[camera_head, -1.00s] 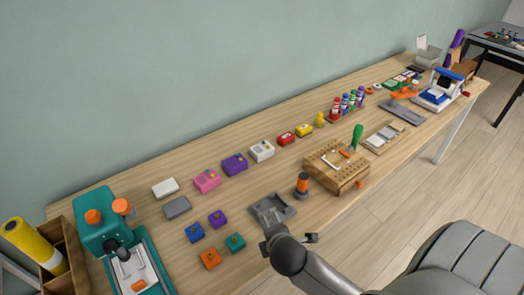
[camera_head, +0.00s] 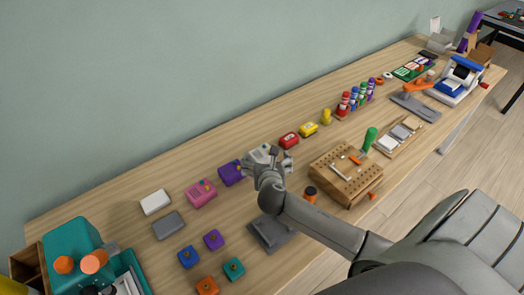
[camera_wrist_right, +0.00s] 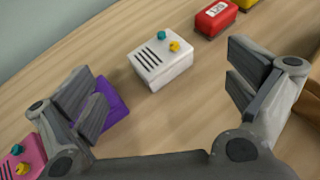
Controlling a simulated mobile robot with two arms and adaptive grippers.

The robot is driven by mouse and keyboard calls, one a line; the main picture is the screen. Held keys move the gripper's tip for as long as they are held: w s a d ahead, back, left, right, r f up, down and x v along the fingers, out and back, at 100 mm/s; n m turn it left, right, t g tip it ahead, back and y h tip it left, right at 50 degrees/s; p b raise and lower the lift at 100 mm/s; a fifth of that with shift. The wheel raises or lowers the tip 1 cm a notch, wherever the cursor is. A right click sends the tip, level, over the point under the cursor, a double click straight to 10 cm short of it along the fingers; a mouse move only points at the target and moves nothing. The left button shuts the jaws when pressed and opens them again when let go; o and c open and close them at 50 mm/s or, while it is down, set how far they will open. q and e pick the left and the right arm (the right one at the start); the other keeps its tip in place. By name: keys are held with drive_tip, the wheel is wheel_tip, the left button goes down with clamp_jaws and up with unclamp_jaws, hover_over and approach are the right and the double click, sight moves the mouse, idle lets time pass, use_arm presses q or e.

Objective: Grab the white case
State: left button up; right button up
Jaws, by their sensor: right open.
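A white case (camera_wrist_right: 160,58) with dark slots and teal and yellow knobs sits on the bench, centred ahead of my right gripper in the wrist view. In the head view the white case (camera_head: 258,153) is partly hidden behind my right gripper (camera_head: 268,158). That gripper is open and empty, its fingers spread wide; in the wrist view (camera_wrist_right: 168,85) the case lies beyond the fingertips, between their lines, untouched. A plain white block (camera_head: 155,202) lies farther left on the bench. My left gripper is not in view.
A purple case (camera_head: 231,173) is close on the left, partly behind a finger in the wrist view (camera_wrist_right: 112,108). A red case (camera_head: 289,140) is right of the white case. A pegboard block (camera_head: 345,172) stands to the right; a grey tray (camera_head: 270,234) is in front.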

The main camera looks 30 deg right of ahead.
sight(262, 149)
drive_tip(key=shift+x, duration=1.25)
drive_tip(key=shift+w+d+f, duration=0.1)
drive_tip(key=shift+w+f, duration=0.1)
drive_tip(key=x, duration=0.4)
drive_tip(key=shift+w+f, duration=0.25)
drive_tip(key=shift+f, duration=0.05)
drive_tip(key=shift+w+f, duration=0.2)
drive_tip(key=shift+w, duration=0.1)
drive_tip(key=shift+s+r, duration=0.1)
drive_tip(key=shift+c, duration=0.9)
drive_tip(key=c, duration=0.5)
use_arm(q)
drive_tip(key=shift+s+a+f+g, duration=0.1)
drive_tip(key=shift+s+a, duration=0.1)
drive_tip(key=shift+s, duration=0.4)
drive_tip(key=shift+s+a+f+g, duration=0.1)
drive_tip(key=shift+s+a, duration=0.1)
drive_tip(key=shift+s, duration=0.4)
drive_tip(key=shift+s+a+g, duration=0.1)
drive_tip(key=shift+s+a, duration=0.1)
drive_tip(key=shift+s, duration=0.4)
use_arm(e)
drive_tip(key=c, duration=0.4)
